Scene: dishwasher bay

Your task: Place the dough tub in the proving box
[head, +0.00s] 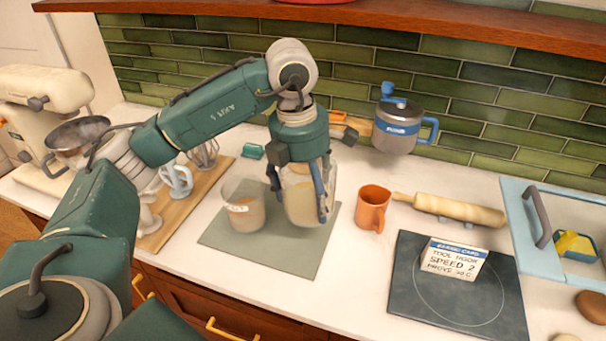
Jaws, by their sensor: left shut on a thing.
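My left gripper (322,212) is shut around a clear jar (299,192) with pale beige contents, its fingers on either side of it. The jar is upright over the grey-green mat (275,258); I cannot tell whether it touches the mat. The label is too small to read, so I cannot tell which container is the dough tub. A light blue box (516,196) with a grey handle, possibly the proving box, is at the right edge, partly cut off. My right gripper is not in view.
A dark plate (409,292) with a recipe card (453,261) is in front. A blue-banded canister (395,129) is behind. A stand mixer (45,90) and wooden board (160,228) are left.

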